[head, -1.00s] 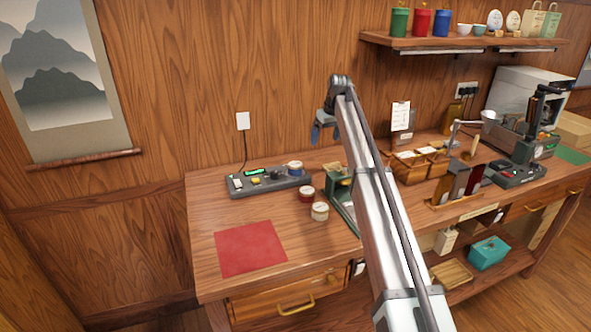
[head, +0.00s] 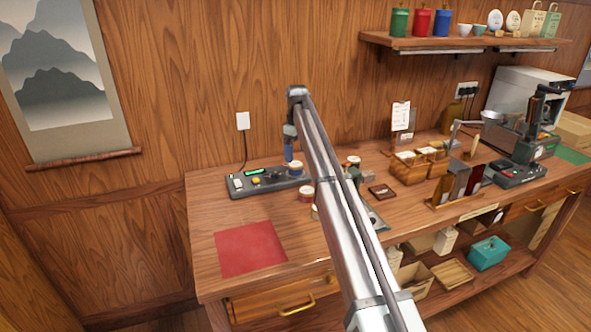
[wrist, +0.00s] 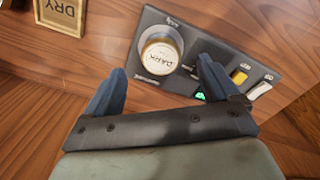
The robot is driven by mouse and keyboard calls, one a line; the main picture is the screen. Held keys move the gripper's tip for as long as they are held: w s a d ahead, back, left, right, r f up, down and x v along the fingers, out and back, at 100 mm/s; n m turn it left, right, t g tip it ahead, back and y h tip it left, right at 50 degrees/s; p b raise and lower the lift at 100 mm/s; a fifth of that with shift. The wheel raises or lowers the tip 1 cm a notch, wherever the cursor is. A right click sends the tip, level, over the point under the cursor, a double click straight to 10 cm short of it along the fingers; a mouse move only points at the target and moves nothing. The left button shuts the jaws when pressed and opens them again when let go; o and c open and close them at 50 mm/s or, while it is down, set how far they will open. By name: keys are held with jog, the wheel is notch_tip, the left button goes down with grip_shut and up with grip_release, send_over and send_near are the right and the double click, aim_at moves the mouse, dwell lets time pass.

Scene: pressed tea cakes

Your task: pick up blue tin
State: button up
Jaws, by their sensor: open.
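My gripper (head: 289,152) is above the device, close to the blue tin. In the wrist view my gripper (wrist: 161,70) has its two blue fingers spread wide and empty, with the tin ahead between their tips. I cannot tell the exact height of the fingertips over the lid.
The grey device (head: 240,186) has buttons and a green display. A "DRY" sign (wrist: 62,14) shows in the wrist view. A red mat (head: 250,248) lies clear at front left.

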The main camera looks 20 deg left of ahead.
aim_at(295, 164)
jog(key=shift+a+f, duration=0.15)
jog(key=shift+f, duration=1.45)
jog(key=shift+a+f, duration=0.1)
jog(key=shift+f, duration=1.5)
jog(key=shift+r, duration=0.15)
jog(key=c, duration=1.2)
